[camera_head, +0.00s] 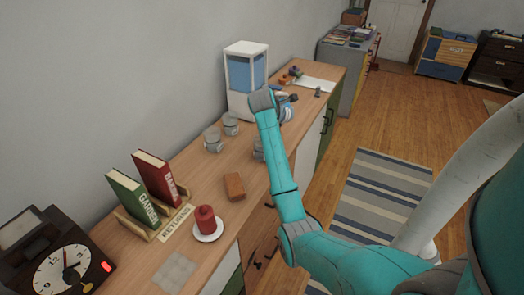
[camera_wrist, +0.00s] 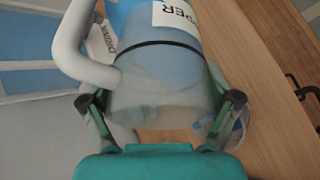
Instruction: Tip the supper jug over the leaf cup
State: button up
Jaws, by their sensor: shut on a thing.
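The supper jug (camera_wrist: 155,75) is a bluish clear vessel with a pale handle, a dark band and a white label reading "PER". It fills the top middle of the wrist view. My gripper (camera_wrist: 163,108) is shut on it, one finger at each side. In the head view, my arm hides most of the gripper and jug; a bit of blue (camera_head: 287,111) shows beside the wrist. Grey clear cups stand on the counter: one at the back (camera_head: 231,123), one in front (camera_head: 213,140), one partly behind my arm (camera_head: 258,150). I cannot tell which is the leaf cup.
A white-and-blue dispenser (camera_head: 246,80) stands against the wall behind the jug. Small items lie at the far end.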

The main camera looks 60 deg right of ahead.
jog(key=shift+a+r+h, duration=0.15)
jog(key=shift+r+h, duration=0.15)
jog(key=shift+h, duration=0.2)
dwell(0.8)
dwell(0.5)
jog(key=shift+d+y, duration=0.4)
jog(key=shift+y, duration=0.7)
jog(key=shift+f+y, duration=0.35)
jog(key=shift+y, duration=0.25)
jog(key=shift+d+r+m+y, duration=0.4)
jog(key=shift+d+r+y, duration=0.2)
jog(key=shift+y, duration=0.2)
jog(key=d+r+y, duration=0.1)
jog(key=y, duration=0.3)
jog(key=shift+d+r, duration=0.4)
